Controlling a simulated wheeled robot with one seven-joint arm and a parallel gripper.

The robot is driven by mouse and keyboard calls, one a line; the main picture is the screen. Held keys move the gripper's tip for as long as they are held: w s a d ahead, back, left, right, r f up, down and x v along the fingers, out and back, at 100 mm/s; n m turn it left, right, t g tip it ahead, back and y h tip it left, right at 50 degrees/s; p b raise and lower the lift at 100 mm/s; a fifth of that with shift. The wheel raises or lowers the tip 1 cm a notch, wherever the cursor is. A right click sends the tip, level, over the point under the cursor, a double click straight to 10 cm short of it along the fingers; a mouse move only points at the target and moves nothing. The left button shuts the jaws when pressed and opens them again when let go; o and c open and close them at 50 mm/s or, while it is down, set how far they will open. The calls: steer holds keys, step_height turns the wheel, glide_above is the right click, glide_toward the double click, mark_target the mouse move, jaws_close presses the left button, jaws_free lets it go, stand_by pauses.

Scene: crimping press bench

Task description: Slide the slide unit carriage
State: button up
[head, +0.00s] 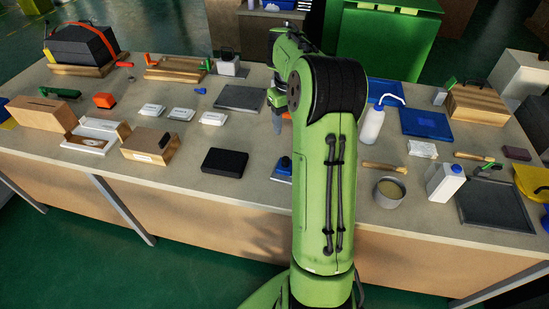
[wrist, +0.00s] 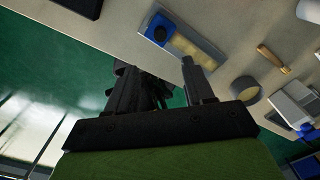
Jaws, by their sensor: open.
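The slide unit has a blue carriage (head: 285,164) on a pale, flat base (head: 281,179), near the table's front edge and partly hidden behind my arm in the head view. In the wrist view, the blue carriage (wrist: 159,29) sits at the left end of the long base (wrist: 196,48). My gripper (wrist: 160,84) is open and empty, its dark fingers apart, with the slide unit beyond the fingertips. In the head view, my gripper (head: 277,122) is mostly hidden by my arm, above the table and behind the slide unit. No contact with the carriage shows.
A black block (head: 224,162) lies left of the slide unit. A dark grey plate (head: 240,98) lies further back. Bare tabletop surrounds the slide unit's left side.

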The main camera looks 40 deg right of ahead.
mark_target(286, 159)
step_height(286, 159, down, 14)
steer(key=b, duration=0.4)
steer(key=shift+f, duration=0.25)
jaws_close()
